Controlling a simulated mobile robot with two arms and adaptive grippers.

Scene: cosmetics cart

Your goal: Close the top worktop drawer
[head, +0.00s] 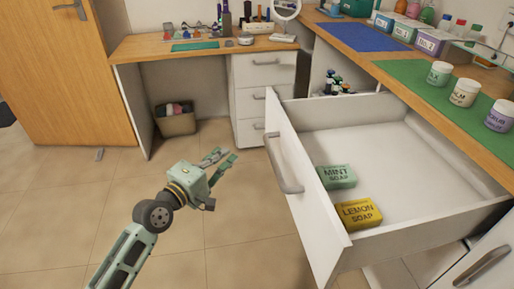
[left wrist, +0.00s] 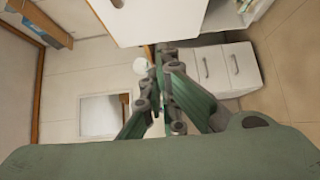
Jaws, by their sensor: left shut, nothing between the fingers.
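The top worktop drawer (head: 400,150) is pulled far out from under the worktop on the right. Its white front panel (head: 318,232) carries a grey bar handle (head: 283,165). A green mint soap (head: 337,176) and a yellow lemon soap (head: 358,214) lie inside, near the front. My left gripper (head: 230,155) is shut and empty, in the air to the left of the drawer front, apart from it. Its green fingers also show in the left wrist view (left wrist: 163,52). My right gripper is not in view.
The worktop (head: 455,112) above the drawer holds a green mat with several jars. A white drawer unit (head: 262,90) under a wooden desk (head: 190,48) stands behind, with a bin (head: 176,122) beside it. The tiled floor left of the drawer is clear.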

